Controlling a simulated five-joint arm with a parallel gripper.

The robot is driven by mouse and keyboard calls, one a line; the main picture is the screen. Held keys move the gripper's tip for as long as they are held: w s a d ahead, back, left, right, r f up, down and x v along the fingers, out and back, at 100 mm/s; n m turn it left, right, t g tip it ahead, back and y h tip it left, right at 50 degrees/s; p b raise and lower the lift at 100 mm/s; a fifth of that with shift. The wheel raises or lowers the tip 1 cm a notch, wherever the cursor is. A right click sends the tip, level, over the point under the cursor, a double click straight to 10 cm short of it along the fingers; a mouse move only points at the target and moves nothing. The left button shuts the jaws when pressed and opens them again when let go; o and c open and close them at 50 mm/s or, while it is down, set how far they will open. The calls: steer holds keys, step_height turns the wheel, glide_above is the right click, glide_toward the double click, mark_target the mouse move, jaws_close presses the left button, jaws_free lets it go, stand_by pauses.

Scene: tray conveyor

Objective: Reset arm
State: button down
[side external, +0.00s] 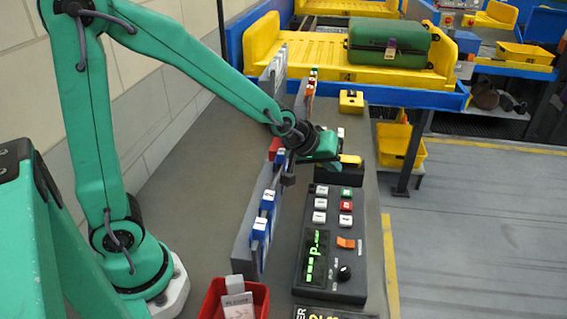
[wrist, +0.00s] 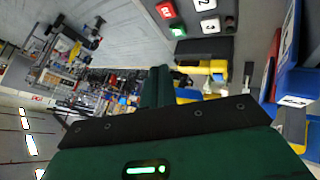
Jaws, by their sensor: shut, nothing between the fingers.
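My green arm rises from its white base at the left of the side external view and reaches over the grey bench to the right. In the wrist view my gripper (wrist: 160,80) points toward a yellow part (wrist: 205,67), with the gripper's dark body filling the bottom.
A control box (side external: 335,270) with buttons and a green display stands at the front. An upright panel with blue-and-white tags (side external: 264,205) runs beside it. A red bin (side external: 240,290) is at the bottom. A green suitcase (side external: 388,42) lies on a yellow tray (side external: 315,48) behind.

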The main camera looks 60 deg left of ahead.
steer(key=s+a+r+m+g, duration=0.1)
steer(key=s+a+r+m, duration=0.1)
steer(key=s, duration=0.9)
steer(key=s+a+r+m+g+y, duration=0.1)
steer(key=s+a+r+m, duration=0.2)
steer(key=s+r, duration=0.4)
steer(key=shift+s+a+m+g, duration=0.15)
steer(key=shift+s+m+g, duration=0.4)
steer(key=shift+s, duration=1.35)
